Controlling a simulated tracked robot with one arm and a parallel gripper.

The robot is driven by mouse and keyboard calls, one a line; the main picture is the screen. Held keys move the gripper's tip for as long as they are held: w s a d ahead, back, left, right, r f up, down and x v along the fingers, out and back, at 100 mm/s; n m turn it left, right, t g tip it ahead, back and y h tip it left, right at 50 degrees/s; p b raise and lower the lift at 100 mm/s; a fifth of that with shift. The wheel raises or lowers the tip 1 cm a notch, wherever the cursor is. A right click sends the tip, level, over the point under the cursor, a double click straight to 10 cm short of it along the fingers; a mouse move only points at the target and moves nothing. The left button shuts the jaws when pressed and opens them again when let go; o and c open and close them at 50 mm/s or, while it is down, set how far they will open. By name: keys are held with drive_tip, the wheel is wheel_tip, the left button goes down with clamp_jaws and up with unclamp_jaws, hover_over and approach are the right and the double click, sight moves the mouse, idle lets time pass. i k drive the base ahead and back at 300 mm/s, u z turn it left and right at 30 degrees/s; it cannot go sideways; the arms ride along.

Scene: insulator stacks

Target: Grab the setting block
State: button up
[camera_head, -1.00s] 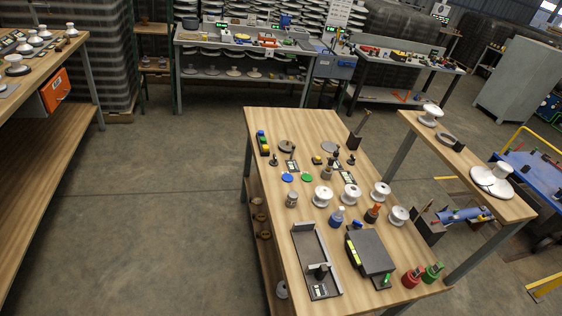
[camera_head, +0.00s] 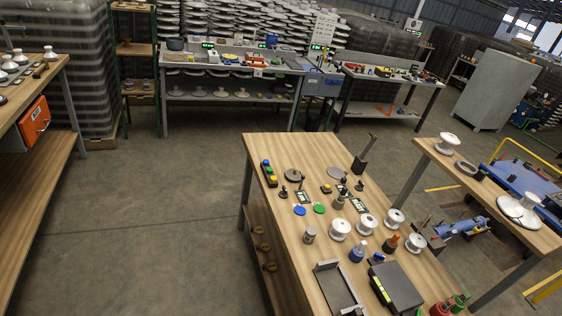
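My gripper is not in the picture. I cannot tell for sure which thing is the setting block. On the wooden table (camera_head: 285,225) in the middle stands a wide dark box (camera_head: 398,286) at the near end. Left of it lies a grey open tray with raised edges (camera_head: 336,290), cut by the lower picture edge. At the table's far right corner is a dark block with a tall upright bar (camera_head: 362,158). Small dark pieces with knobs (camera_head: 301,185) stand between them. All these are well away from the camera.
Several white spools (camera_head: 367,224), a blue bottle (camera_head: 357,251) and a button box (camera_head: 268,173) crowd the table. A narrow bench (camera_head: 483,205) with insulators stands at right, another bench (camera_head: 52,158) at left. The floor (camera_head: 150,230) between is clear.

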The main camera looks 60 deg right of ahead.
sight(310, 233)
drive_tip(key=z, duration=0.05)
drive_tip(key=i, duration=1.9)
drive_tip(key=z, duration=1.85)
drive_tip(key=i, duration=0.1)
drive_tip(key=z, duration=2.05)
drive_tip(key=k, duration=0.8)
drive_tip(key=z, duration=0.5)
drive_tip(key=i, duration=0.1)
drive_tip(key=u, duration=0.3)
